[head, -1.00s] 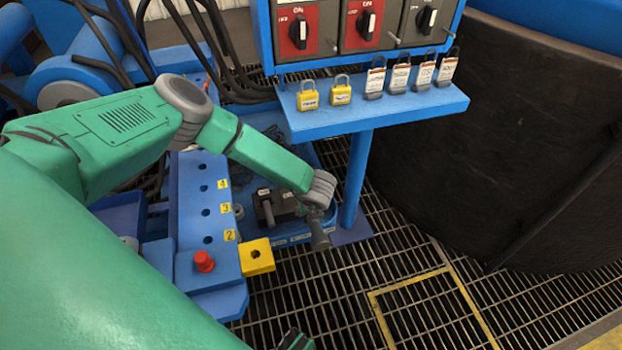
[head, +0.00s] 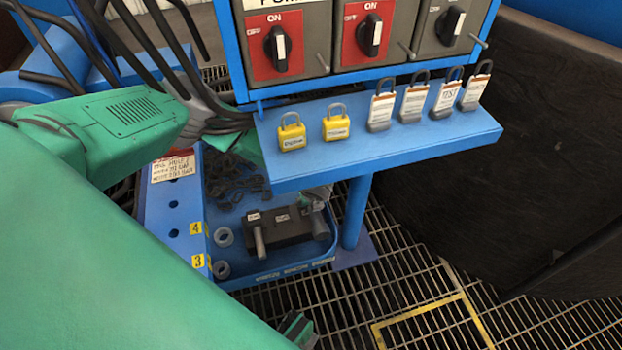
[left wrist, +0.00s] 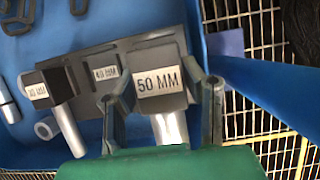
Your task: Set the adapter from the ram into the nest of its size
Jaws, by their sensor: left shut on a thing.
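A dark nest block (head: 285,231) with white size labels sits in the blue tray. In the left wrist view, the block (left wrist: 92,77) reads 30 MM, 40 MM and 50 MM from left to right. A silver pin stands out under the 30 MM label. My left gripper (left wrist: 165,97) is shut on the adapter, a piece with a silver stem (left wrist: 170,128), at the 50 MM end. I cannot tell how deep it sits.
The blue shelf (head: 390,150) with several padlocks overhangs the tray (head: 275,277) and its post (head: 356,210) stands close right. Loose rings (head: 223,237) and dark parts lie in the tray. A numbered blue rail (head: 172,215) runs left. Open grating lies in front.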

